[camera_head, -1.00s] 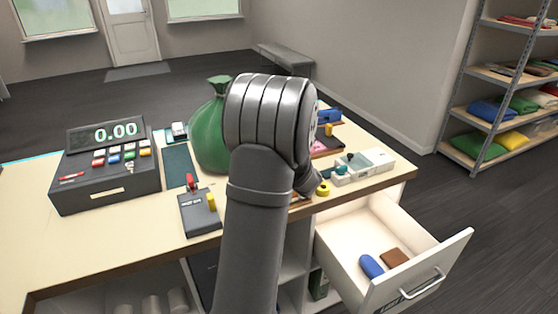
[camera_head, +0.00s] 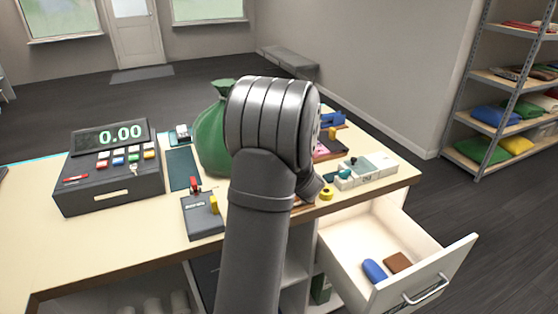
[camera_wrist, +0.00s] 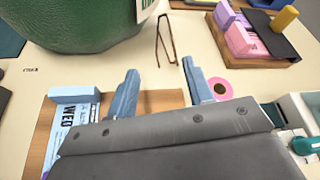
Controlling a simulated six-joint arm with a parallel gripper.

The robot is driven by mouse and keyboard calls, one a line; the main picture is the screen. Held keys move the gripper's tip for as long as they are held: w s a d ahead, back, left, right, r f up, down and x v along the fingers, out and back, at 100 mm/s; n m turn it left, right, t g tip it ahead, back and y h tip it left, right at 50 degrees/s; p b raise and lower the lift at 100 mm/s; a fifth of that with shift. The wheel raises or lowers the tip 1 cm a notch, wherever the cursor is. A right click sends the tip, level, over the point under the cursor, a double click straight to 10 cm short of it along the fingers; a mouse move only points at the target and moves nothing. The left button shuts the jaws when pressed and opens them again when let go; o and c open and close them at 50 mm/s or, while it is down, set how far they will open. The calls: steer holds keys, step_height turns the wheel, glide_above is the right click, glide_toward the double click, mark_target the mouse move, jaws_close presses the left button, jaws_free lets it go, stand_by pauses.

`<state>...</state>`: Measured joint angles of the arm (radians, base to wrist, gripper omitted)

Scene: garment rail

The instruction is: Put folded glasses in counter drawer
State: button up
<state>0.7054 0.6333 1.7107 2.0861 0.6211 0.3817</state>
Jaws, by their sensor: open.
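The folded glasses (camera_wrist: 166,42), with thin brown frames, lie on the counter (camera_wrist: 120,68) just beyond my fingertips in the wrist view. My gripper (camera_wrist: 160,78) is open and empty, its two blue-grey fingers apart, with the glasses lying ahead of the gap between them. In the head view my arm hides the glasses and the fingers. The counter drawer (camera_head: 453,268) is pulled open at the right end of the counter. A blue item (camera_head: 374,271) and a brown item (camera_head: 398,262) lie inside it.
A green sack (camera_head: 211,135) stands close to the glasses; it also shows in the wrist view (camera_wrist: 75,20). A wooden tray (camera_wrist: 262,58) and a pink tape roll (camera_wrist: 219,89) are to the right. A cash register (camera_head: 110,180) stands at left. The drawer has free floor space inside.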

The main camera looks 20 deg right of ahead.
steer(key=x, duration=0.7)
steer(key=shift+w, duration=0.1)
steer(key=shift+d+x, duration=0.15)
steer(key=shift+x, duration=1.25)
steer(key=shift+d+x, duration=0.15)
steer(key=shift+x, duration=1.25)
steer(key=shift+c, duration=0.5)
steer(key=c, duration=0.7)
